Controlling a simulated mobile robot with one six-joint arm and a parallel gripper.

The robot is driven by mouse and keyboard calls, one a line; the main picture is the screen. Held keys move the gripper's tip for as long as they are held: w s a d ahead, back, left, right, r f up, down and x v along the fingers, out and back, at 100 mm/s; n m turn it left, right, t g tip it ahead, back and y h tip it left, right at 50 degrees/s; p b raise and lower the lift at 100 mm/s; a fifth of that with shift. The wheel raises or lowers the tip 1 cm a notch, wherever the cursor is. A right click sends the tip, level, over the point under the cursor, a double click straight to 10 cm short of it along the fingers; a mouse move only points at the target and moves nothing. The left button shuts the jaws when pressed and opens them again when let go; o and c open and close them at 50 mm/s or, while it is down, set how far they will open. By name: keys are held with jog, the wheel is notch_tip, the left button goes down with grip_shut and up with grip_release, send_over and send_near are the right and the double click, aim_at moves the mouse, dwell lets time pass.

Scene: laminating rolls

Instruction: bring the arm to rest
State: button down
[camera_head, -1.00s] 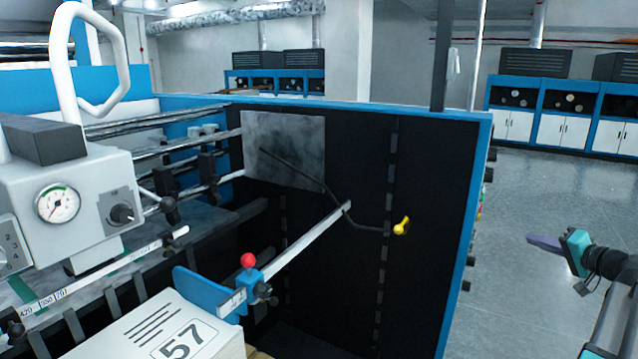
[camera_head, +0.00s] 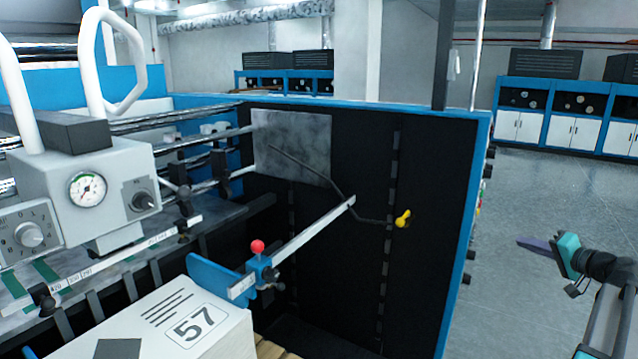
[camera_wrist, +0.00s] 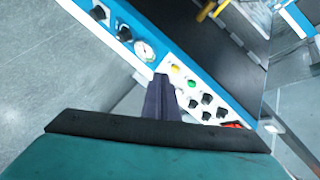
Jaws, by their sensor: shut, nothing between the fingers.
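My gripper (camera_head: 535,244) is at the right of the head view, out over the grey floor and to the right of the machine's blue-edged side panel. Its dark purple fingers are together and hold nothing. In the wrist view the shut fingers (camera_wrist: 162,100) point up the picture, in front of a control panel (camera_wrist: 190,85) with a gauge, knobs and coloured buttons. I cannot tell how far the fingertips are from that panel.
The laminating machine (camera_head: 478,180) fills the left and middle of the head view. A stack marked 57 (camera_head: 150,325), a red-knobbed stop (camera_head: 258,247) and a yellow-handled lever (camera_head: 402,218) belong to that area. Open floor (camera_head: 570,190) lies to the right.

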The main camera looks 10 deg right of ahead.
jog(key=w+a+f+n+g+y, duration=0.15)
jog(key=w+a+f, duration=0.35)
jog(key=a+f, duration=0.55)
jog(key=w+a+f+n+g+y, duration=0.1)
jog(key=w+a+f+g+y, duration=0.15)
jog(key=w+a+f, duration=0.6)
jog(key=s+a+f+n+g+y, duration=0.1)
jog(key=s+a+f+g, duration=0.25)
jog(key=a+f, duration=0.9)
jog(key=s+a+f+n+g+y, duration=0.15)
jog(key=s+a+f, duration=0.35)
jog(key=a+f, duration=0.75)
jog(key=s+a+f+n+g+h+b, duration=0.1)
jog(key=s+a+f+g, duration=0.3)
jog(key=s+a+f, duration=0.55)
jog(key=s+a+f+n+g+h, duration=0.2)
jog(key=s+a+f+g, duration=0.35)
jog(key=s, duration=0.75)
jog(key=s+f+n+g+h, duration=0.15)
jog(key=s+f, duration=0.45)
jog(key=s, duration=0.7)
jog(key=s+d+g+h, duration=0.1)
jog(key=s+d+h, duration=0.3)
jog(key=s+d, duration=0.1)
jog(key=shift+s+d, duration=0.35)
jog(key=shift+d, duration=0.5)
jog(key=shift+n, duration=0.25)
